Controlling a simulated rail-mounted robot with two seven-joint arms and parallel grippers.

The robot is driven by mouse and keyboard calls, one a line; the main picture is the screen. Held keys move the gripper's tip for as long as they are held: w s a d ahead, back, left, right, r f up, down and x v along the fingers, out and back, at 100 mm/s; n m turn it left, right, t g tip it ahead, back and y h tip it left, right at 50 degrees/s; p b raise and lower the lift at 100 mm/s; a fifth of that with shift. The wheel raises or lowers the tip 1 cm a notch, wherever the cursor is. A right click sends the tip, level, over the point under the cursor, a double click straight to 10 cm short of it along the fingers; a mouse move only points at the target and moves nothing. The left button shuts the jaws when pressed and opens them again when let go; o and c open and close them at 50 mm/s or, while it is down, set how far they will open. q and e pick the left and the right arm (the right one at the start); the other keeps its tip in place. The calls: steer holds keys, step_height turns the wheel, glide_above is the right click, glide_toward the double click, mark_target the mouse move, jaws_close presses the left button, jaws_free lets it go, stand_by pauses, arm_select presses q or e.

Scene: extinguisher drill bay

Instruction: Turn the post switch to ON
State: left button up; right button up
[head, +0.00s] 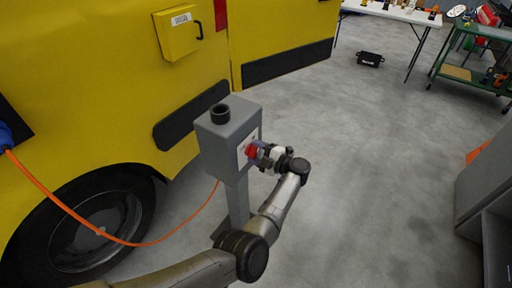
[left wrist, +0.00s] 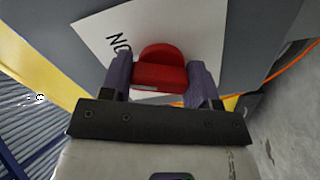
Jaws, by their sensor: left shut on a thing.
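The post switch is a grey box (head: 220,146) on a grey post (head: 238,203), beside the yellow vehicle. Its red knob (head: 250,152) is on the box's right-hand face, over a white label. In the left wrist view the red knob (left wrist: 160,66) sits between my finger pads, and the label (left wrist: 99,32) shows dark "ON" lettering, turned over, to the knob's left. My left gripper (head: 257,152) is shut on the knob from the right. The fingers hide the knob's sides, and I cannot tell which mark it points to. My right gripper is not in view.
The yellow vehicle (head: 100,65) stands close behind the post, with a yellow box (head: 181,34) on its side. An orange cable (head: 70,213) runs from the vehicle towards the post. A grey cabinet (head: 483,184) is at right. The floor between is clear.

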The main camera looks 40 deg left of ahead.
arm_select(q)
steer(key=shift+f+m+p, duration=0.1)
steer(key=shift+m+p, duration=0.6)
steer(key=shift+m, duration=1.3)
steer(key=o, duration=0.9)
steer(key=shift+w+d+b, duration=0.25)
steer(key=shift+d+b, duration=0.2)
steer(key=shift+d, duration=1.85)
steer(key=shift+w+d+b, duration=0.25)
steer(key=shift+d+b, duration=0.25)
steer(key=shift+d, duration=1.8)
steer(key=shift+w+d+b, duration=0.25)
steer(key=shift+d+b, duration=0.2)
steer(key=shift+d, duration=1.85)
